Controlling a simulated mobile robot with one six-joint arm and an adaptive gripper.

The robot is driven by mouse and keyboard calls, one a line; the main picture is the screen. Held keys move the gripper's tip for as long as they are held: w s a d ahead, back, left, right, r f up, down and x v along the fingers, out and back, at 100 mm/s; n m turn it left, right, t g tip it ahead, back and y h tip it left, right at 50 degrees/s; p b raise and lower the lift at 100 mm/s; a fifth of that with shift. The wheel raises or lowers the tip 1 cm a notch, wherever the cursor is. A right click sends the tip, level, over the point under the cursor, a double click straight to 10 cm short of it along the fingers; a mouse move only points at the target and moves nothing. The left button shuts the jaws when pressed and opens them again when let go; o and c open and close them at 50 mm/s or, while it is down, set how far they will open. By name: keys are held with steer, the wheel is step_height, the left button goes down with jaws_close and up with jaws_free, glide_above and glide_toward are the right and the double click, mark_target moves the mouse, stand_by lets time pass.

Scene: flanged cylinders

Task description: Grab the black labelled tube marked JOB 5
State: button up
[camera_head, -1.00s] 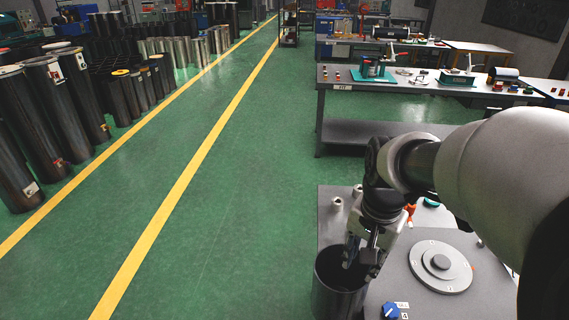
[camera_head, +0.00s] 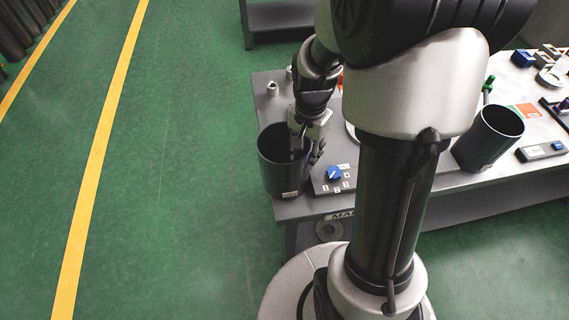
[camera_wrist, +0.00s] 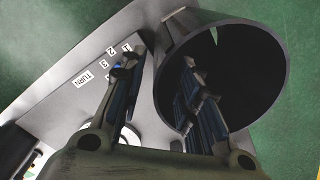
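A black open-topped tube (camera_head: 275,178) stands upright at the near left corner of the grey table, with a small pale label low on its side that is too small to read. My gripper (camera_head: 304,150) is at its right rim, pointing down. In the wrist view the tube (camera_wrist: 270,92) shows its round open mouth. There my gripper (camera_wrist: 160,58) has its fingers apart, the right one over or inside the mouth and the left one outside, with the tube wall between them. I cannot tell whether either finger touches the wall.
A second black tube (camera_head: 487,138) leans on the right part of the table. A blue knob (camera_head: 333,174) on a numbered plate is close to the right of the gripper. Small grey fittings (camera_head: 272,89) stand behind. Green floor (camera_head: 170,200) is clear on the left.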

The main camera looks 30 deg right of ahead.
mark_target(305, 167)
step_height(305, 167, down, 5)
steer(key=shift+s+f+b, duration=0.15)
steer(key=shift+f+b, duration=0.05)
steer(key=shift+b, duration=0.75)
steer(key=shift+c, duration=0.2)
jaws_close()
